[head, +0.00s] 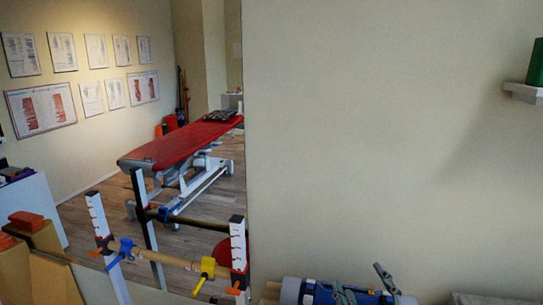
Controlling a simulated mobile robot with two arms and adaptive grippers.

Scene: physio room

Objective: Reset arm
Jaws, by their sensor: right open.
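My right gripper (364,285) shows at the bottom edge of the head view, right of centre. Its grey-green fingers are apart, so it is open. A blue and grey rounded object (318,292) lies right by the fingers, and I cannot tell whether they touch it. The rest of my right arm is cut off by the frame. My left gripper is not in view.
A plain pale wall (380,130) fills the right half. A small shelf (524,93) with a green object (537,62) is at the upper right. A red treatment table (185,143) stands at left, behind a rack (237,255) with a wooden bar (165,257).

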